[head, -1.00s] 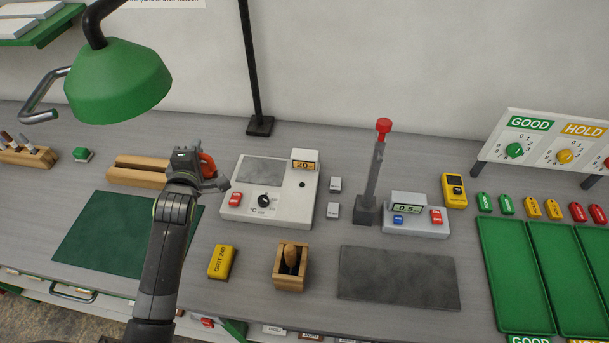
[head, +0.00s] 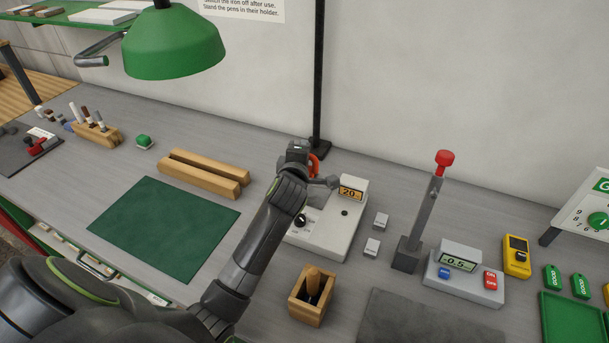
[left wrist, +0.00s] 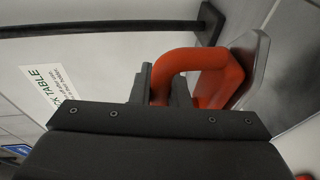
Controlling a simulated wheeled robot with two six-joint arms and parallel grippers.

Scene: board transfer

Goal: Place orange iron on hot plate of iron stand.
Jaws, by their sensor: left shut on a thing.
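My left gripper (head: 304,160) is shut on the handle of the orange iron (head: 314,164), above the back left of the iron stand (head: 334,232). In the left wrist view, the fingers (left wrist: 163,88) close around the looped orange handle of the iron (left wrist: 213,78), and its silver sole plate shows beyond. The stand is a white box with a dial and a display reading about 20. My gripper and arm hide its grey hot plate in the head view. I cannot tell whether the iron touches the plate. My right gripper is not in view.
A black post (head: 319,80) rises just behind the stand. A green mat (head: 165,228) and wooden rails (head: 205,172) lie left. A green lamp (head: 172,45) hangs overhead.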

